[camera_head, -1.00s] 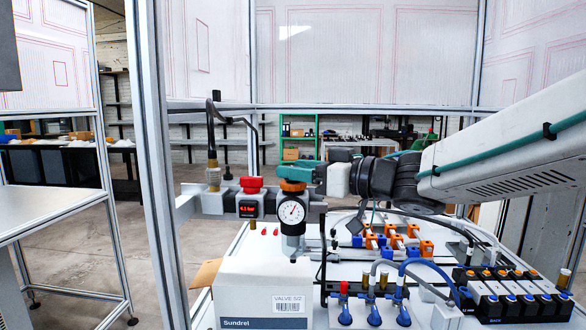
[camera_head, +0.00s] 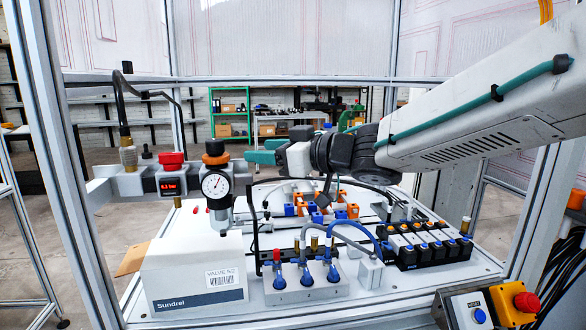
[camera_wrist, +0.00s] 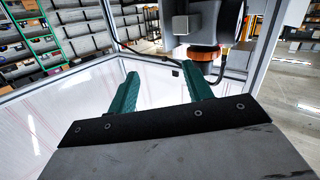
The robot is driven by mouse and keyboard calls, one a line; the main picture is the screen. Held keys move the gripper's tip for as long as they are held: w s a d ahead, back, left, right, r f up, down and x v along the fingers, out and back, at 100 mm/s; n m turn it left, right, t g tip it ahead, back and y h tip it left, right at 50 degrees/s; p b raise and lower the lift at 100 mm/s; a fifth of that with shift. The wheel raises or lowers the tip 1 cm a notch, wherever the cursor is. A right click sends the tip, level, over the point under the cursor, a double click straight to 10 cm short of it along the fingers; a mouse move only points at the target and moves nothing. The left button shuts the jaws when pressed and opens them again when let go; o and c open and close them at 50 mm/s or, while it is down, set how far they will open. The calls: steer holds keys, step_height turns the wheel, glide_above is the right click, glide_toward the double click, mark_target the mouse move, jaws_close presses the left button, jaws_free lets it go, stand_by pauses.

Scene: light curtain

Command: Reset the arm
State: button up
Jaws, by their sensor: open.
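My gripper (camera_head: 262,151) has teal fingers and points left, level with the regulator's orange knob (camera_head: 214,147) and a little to its right. The knob tops a pressure gauge (camera_head: 215,185) on the air unit. In the wrist view my gripper (camera_wrist: 160,90) shows its two teal fingers spread apart with nothing between them. The regulator's dark body (camera_wrist: 205,30) and its orange ring (camera_wrist: 208,57) are just beyond the right finger there. My arm reaches in from the upper right in the head view.
A white Sundrel valve box (camera_head: 195,270) stands front left. Blue fittings (camera_head: 306,272), a black valve bank (camera_head: 425,242) and orange clamps (camera_head: 345,210) fill the bench. A red emergency stop (camera_head: 527,302) is front right. Clear curtain panels (camera_head: 290,40) and metal posts enclose the cell.

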steer(key=w+d+f+m+t+h, duration=0.2)
steer(key=d+f+m+h, duration=0.1)
steer(key=d+h, duration=0.25)
steer(key=w+d+f+m+t+h, duration=0.2)
steer(key=d+f+m+h, duration=0.15)
steer(key=d, duration=0.35)
steer(key=s+d+f+m+g+h, duration=0.1)
steer(key=s+d+f+h, duration=0.15)
steer(key=d, duration=0.25)
steer(key=s+d+f+m+h, duration=0.1)
steer(key=d+f+h, duration=0.15)
steer(key=d, duration=0.35)
steer(key=s+d+f+m+g, duration=0.2)
steer(key=s+d+g, duration=0.1)
steer(key=s, duration=0.7)
steer(key=s+d+f+m+g, duration=0.1)
steer(key=s+d+g, duration=0.2)
steer(key=s, duration=0.6)
steer(key=s+d+f+m+g+h, duration=0.1)
steer(key=s+d+f+m+g, duration=0.1)
steer(key=s+d, duration=0.4)
steer(key=s+g, duration=0.1)
steer(key=s, duration=0.3)
steer(key=shift+s+f+m, duration=0.3)
steer(key=shift+s+m, duration=0.05)
